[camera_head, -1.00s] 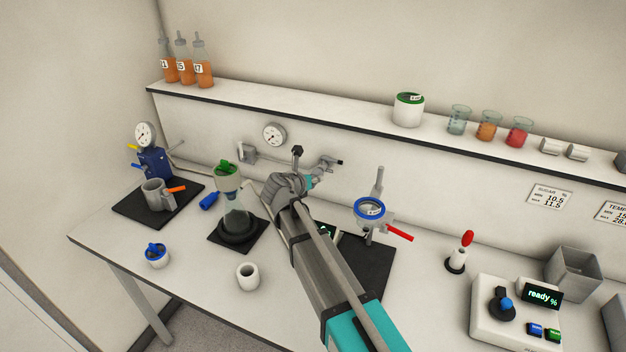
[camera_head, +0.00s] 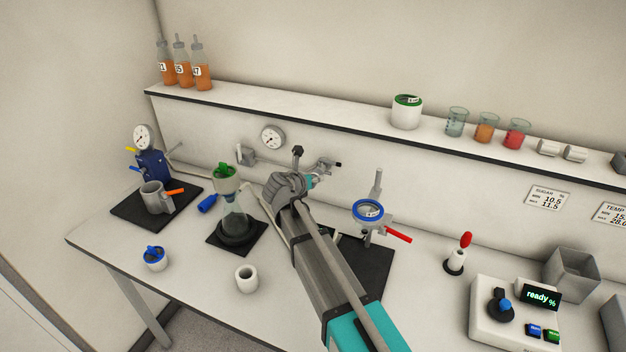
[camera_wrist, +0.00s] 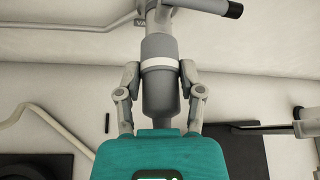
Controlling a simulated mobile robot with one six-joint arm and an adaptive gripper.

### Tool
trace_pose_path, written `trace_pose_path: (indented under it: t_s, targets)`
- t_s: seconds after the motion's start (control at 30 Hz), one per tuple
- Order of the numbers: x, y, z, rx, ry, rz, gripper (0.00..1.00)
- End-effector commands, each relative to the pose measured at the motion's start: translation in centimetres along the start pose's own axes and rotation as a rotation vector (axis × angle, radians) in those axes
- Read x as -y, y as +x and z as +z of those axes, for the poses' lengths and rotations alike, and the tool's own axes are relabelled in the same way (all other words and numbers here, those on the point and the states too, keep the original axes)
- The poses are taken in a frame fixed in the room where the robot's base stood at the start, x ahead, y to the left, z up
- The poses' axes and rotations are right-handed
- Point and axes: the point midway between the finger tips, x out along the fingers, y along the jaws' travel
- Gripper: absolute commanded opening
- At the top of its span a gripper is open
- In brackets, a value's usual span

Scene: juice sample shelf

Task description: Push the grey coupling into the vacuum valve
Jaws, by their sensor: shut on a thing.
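The grey coupling (camera_wrist: 160,85), a cylinder with a white band, is held between the two fingers of my gripper (camera_wrist: 160,80) in the wrist view. Coupling and valve line up and look to meet, but I cannot tell how deeply the coupling sits. In the head view the valve (camera_head: 325,166) is on the wall behind the bench, directly beyond my gripper (camera_head: 313,180). My wrist hides most of the coupling there.
A flask with a green top (camera_head: 235,215) stands left of my arm. A stand with a blue ring (camera_head: 369,210) and red handle is to the right. A pale hose (camera_wrist: 25,108) runs at lower left in the wrist view. A shelf (camera_head: 300,117) is above.

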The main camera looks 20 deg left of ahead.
Motion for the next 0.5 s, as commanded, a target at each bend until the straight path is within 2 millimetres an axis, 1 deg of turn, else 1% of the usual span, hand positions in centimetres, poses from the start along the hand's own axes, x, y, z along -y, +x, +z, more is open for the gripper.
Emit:
trace_pose_path:
  t_s: [0.03,0.47,0.5]
  targets:
    - [-0.02,0.26,0.27,0.005,-0.002,-0.001,0.01]
    - [-0.03,0.36,0.38,0.008,-0.004,-0.002,0.01]
    - [-0.03,0.36,0.39,0.008,-0.004,-0.002,0.56]
